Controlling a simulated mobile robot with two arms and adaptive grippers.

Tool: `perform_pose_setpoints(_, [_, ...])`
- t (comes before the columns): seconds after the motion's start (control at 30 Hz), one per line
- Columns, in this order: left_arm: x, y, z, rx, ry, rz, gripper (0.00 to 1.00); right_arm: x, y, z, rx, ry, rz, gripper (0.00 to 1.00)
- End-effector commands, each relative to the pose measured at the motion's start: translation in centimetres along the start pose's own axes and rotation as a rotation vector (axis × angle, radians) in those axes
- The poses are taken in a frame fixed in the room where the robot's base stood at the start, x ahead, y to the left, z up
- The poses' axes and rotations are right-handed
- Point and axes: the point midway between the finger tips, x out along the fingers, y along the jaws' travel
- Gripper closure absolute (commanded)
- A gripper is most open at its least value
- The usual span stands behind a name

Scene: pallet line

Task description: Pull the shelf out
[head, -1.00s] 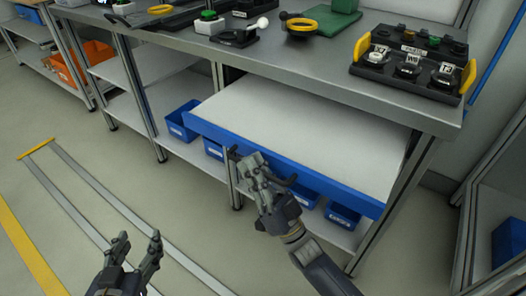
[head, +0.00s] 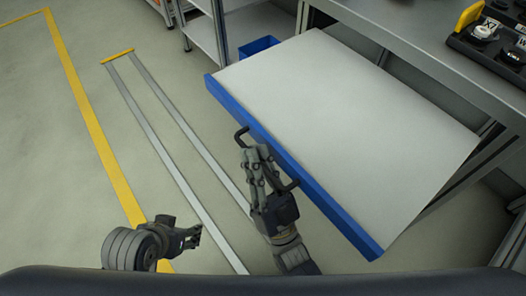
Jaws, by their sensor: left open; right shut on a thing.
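The shelf (head: 345,120) is a wide white board with a blue front edge (head: 330,213), and it sticks well out from under the grey workbench (head: 415,55). A dark handle (head: 243,135) is on the blue front. My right gripper (head: 257,160) is shut on this handle, and its fingers hide the middle of it. My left gripper (head: 192,236) is open and empty, low over the floor to the left of the shelf, apart from it.
A blue bin (head: 258,46) shows behind the shelf's far left corner. A black panel with labelled knobs (head: 490,35) stands on the bench at the right. Two grey floor strips (head: 165,150) and a yellow line (head: 85,105) cross open floor at the left.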

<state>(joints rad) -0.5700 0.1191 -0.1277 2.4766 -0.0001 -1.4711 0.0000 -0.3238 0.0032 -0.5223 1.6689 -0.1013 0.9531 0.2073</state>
Motion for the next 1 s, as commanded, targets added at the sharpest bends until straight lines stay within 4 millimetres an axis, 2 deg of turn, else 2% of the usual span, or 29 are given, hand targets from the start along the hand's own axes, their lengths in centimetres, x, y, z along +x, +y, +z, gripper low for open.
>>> perform_pose_setpoints(0.23, [0.0,0.0,0.0,0.000,0.000,0.000,0.50,-0.4,-0.5,0.4,0.005,-0.011,-0.007,1.00])
perform_pose_setpoints(0.27, [0.0,0.0,0.0,0.000,0.000,0.000,0.50,-0.4,-0.5,0.4,0.005,-0.011,-0.007,0.89])
perform_pose_setpoints(0.3, [0.0,0.0,0.0,0.000,0.000,0.000,0.50,-0.4,-0.5,0.4,0.006,-0.012,-0.007,0.82])
perform_pose_setpoints(0.83, [0.1,0.1,-0.1,0.001,0.002,0.001,0.50,-0.2,-0.3,0.2,0.003,-0.005,-0.005,0.82])
perform_pose_setpoints(1.0, [0.0,0.1,-0.1,0.001,0.002,0.001,0.50,-1.8,-0.2,0.2,0.003,-0.008,-0.005,0.82])
